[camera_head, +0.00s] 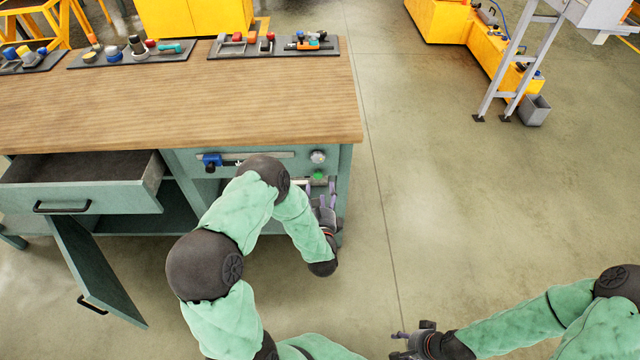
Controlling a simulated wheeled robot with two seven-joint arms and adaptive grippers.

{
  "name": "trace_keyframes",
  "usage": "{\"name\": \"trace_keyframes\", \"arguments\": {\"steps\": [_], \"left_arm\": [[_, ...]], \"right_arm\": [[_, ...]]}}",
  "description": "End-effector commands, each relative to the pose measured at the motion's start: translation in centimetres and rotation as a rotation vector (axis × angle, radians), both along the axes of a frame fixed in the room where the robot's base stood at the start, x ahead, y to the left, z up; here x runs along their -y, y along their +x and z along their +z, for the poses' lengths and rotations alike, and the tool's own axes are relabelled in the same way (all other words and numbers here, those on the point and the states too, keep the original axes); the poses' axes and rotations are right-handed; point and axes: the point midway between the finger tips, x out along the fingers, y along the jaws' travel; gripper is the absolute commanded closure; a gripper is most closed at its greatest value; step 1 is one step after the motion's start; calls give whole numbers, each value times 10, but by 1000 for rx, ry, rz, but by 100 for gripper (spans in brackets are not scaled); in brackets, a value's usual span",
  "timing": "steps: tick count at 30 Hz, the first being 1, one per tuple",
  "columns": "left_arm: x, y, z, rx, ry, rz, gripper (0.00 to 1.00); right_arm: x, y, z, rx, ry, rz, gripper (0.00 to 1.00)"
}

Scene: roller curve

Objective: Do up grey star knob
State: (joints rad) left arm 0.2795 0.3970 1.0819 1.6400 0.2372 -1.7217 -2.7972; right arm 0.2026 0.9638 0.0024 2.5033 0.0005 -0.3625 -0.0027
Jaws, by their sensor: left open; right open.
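The grey star knob (318,157) is at the upper right of the workbench's front panel, just under the wooden top. My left gripper (320,188) is open, with its fingers pointing up at the panel. It is below the grey knob and apart from it in the picture. A green knob (318,175) shows between the grey knob and my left fingertips; I cannot tell whether the fingers touch it. My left arm hides part of the panel. My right gripper (402,346) is open and empty over the floor at the bottom, far from the bench.
A blue fitting (212,160) sits on the panel's left part. An open drawer (80,185) and an open cabinet door (95,265) stick out at left. Trays with parts (275,46) lie along the bench top's back (180,100). The floor (480,190) right of the bench is clear.

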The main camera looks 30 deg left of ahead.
Motion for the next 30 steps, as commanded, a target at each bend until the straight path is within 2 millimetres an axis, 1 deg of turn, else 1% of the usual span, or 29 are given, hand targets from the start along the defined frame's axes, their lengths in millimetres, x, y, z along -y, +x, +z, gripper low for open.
{"name": "trace_keyframes", "arguments": {"steps": [2,5,30], "left_arm": [[-1,0,1,39,-65,0,31],[-1,1,1,125,-208,2,31],[-11,8,6,1052,-1728,11,31]], "right_arm": [[0,0,1,0,0,0,45],[0,0,3,0,0,0,45],[0,0,18,0,0,0,45]]}}
